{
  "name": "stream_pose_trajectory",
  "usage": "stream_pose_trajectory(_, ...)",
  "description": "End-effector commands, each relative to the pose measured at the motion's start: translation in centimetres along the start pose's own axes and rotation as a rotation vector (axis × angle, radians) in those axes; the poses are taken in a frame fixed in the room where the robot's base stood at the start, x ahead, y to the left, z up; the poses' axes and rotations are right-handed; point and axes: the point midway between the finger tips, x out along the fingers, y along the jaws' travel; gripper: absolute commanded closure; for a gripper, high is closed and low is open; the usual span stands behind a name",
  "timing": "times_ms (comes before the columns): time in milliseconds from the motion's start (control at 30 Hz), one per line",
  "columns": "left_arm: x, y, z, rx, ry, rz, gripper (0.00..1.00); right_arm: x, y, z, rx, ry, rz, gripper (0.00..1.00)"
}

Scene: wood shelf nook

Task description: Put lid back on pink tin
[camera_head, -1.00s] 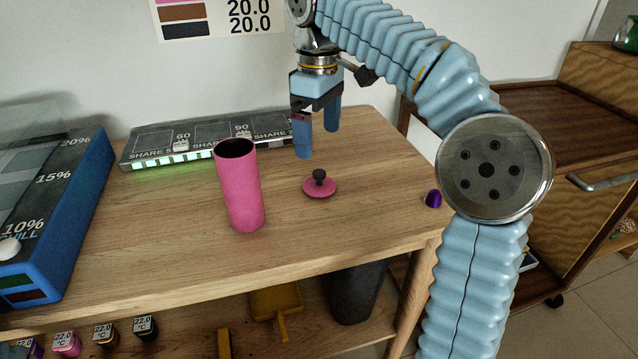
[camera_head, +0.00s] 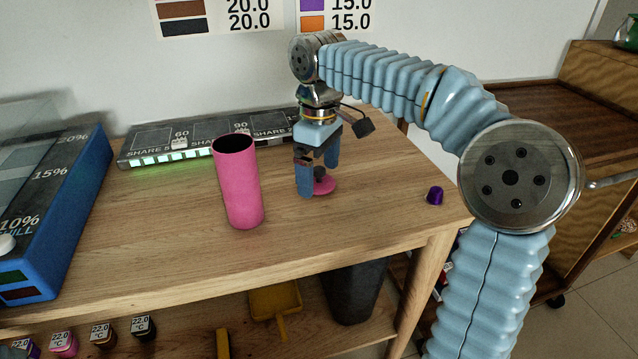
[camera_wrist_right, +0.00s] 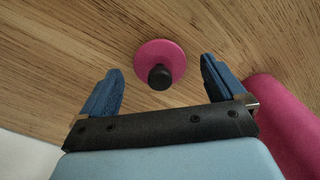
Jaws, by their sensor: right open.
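The pink tin (camera_head: 239,188) stands upright and open-topped on the wooden table, left of my right gripper. The pink lid (camera_head: 325,187) lies flat on the table to the right of the tin, with a dark knob on top. My right gripper (camera_head: 319,186) points down over the lid, partly hiding it. In the right wrist view the lid (camera_wrist_right: 171,55) and its black knob (camera_wrist_right: 160,77) show between and just beyond the open, empty fingers (camera_wrist_right: 160,82). The tin (camera_wrist_right: 285,120) shows at the right edge there. My left gripper is not in view.
A blue-sided box (camera_head: 70,220) stands at the left of the table (camera_head: 180,245). A grey panel with lit green strips (camera_head: 200,140) lies at the back. A small purple object (camera_head: 435,195) sits near the right edge. The front of the table is clear.

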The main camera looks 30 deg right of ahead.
Motion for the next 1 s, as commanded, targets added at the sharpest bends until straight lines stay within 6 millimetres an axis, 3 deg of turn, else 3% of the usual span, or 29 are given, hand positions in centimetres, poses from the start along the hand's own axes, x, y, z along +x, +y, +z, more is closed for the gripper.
stream_pose_trajectory(433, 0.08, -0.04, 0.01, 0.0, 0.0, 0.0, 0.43, 0.64, 0.0, 0.01, 0.001, 0.0, 0.0, 0.05)
stream_pose_trajectory(800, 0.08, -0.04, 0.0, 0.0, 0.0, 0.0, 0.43, 0.64, 0.0, 0.01, 0.001, 0.0, 0.0, 0.61)
stream_pose_trajectory(867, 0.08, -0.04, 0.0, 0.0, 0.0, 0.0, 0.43, 0.64, 0.0, 0.01, 0.001, 0.0, 0.0, 0.67)
stream_pose_trajectory(1000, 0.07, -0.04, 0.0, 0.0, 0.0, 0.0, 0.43, 0.62, 0.0, 0.01, 0.001, 0.0, 0.0, 0.67)
